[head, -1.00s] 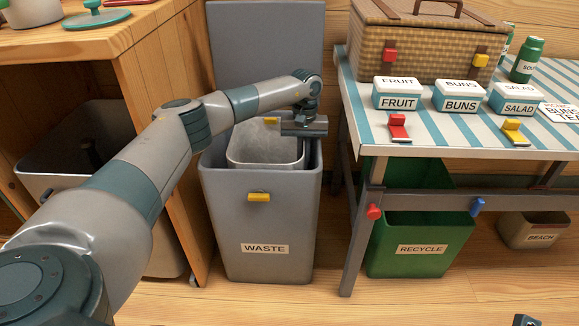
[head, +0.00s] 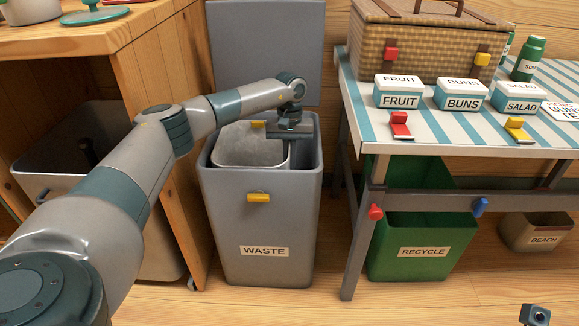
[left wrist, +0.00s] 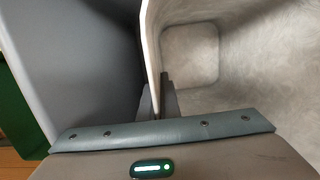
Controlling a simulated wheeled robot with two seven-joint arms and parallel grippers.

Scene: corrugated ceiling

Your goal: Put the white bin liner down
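The white bin liner (head: 238,146) is inside the grey waste bin (head: 262,222), toward its left side. Its rim is near the bin's rim, and its lower part is hidden by the bin's front wall. My left gripper (head: 287,138) is at the liner's right edge. In the left wrist view the liner (left wrist: 230,60) shows its hollow inside, and its wall runs between the fingers of my left gripper (left wrist: 158,98), which look shut on it. A small part of my right arm (head: 535,315) shows at the bottom right; its fingers cannot be made out.
The waste bin's raised lid (head: 265,50) stands behind it. A wooden cabinet (head: 180,120) is close on the left. The striped table (head: 440,130) is on the right, with a green recycle bin (head: 420,245) under it. The floor in front is clear.

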